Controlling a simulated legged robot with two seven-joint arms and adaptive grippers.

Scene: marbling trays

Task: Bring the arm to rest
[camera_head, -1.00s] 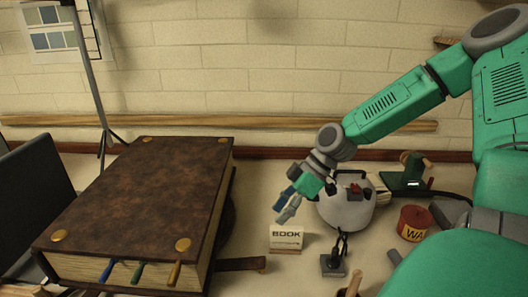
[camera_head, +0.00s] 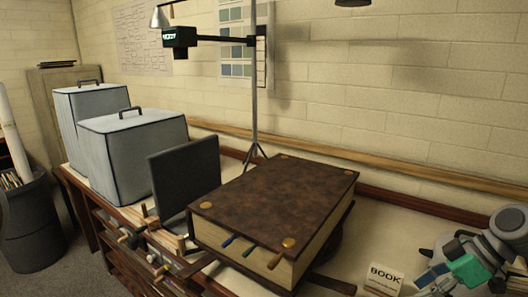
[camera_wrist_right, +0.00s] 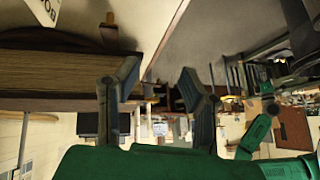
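My right gripper (camera_head: 432,280) is at the lower right of the head view, beside the white BOOK sign (camera_head: 384,278). In the right wrist view its two fingers (camera_wrist_right: 160,78) stand apart with nothing between them. The brown book (camera_head: 275,205), with brass corner studs, lies closed on the bench to the left of the gripper. Its page edges (camera_wrist_right: 50,75) show at the left of the wrist view, behind one finger. My left gripper is in neither view.
Two grey covered boxes (camera_head: 135,150) and a dark upright panel (camera_head: 185,175) stand left of the book. A lamp stand (camera_head: 254,90) rises behind it. A dark bin (camera_head: 38,225) is on the floor at far left. A wooden rail runs along the wall.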

